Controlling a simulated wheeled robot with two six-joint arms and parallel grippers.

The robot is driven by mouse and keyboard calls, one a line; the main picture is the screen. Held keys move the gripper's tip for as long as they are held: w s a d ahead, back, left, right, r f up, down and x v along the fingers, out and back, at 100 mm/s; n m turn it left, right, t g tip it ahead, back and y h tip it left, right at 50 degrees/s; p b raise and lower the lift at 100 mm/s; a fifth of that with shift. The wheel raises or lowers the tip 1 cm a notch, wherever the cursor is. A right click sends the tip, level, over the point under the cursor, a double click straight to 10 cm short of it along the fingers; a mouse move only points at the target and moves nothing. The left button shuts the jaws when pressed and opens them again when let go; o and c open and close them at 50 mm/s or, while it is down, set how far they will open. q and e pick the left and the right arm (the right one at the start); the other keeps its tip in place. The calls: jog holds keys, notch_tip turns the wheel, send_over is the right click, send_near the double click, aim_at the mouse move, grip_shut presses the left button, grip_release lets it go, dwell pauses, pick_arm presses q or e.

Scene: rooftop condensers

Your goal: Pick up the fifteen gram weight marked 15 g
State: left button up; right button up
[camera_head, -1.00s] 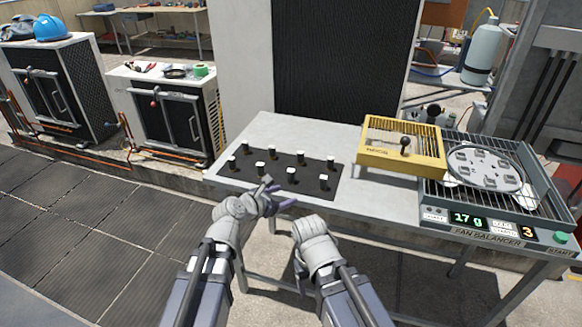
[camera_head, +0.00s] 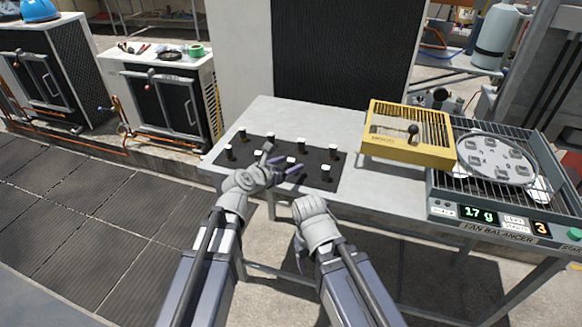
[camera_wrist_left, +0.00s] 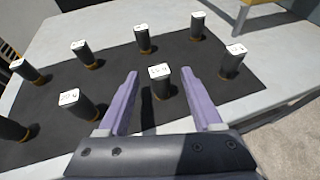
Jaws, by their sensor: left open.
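Several small dark cylinder weights with white labelled tops stand upright on a black mat (camera_head: 262,172). In the left wrist view, one weight (camera_wrist_left: 161,84) stands between my left gripper's (camera_wrist_left: 160,73) two purple fingertips. Its label looks like it may read 15 g, but it is too small to be sure. My left gripper (camera_head: 283,160) is open and empty, over the front middle of the mat in the head view. It partly hides some weights there.
Bare grey table top (camera_head: 270,115) lies behind the mat. Condenser units stand at the back left.

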pick_arm(q)
jog(key=b+x, duration=0.1)
jog(key=x, duration=0.4)
jog(key=shift+b, duration=0.4)
jog(key=shift+c, duration=0.3)
grip_shut()
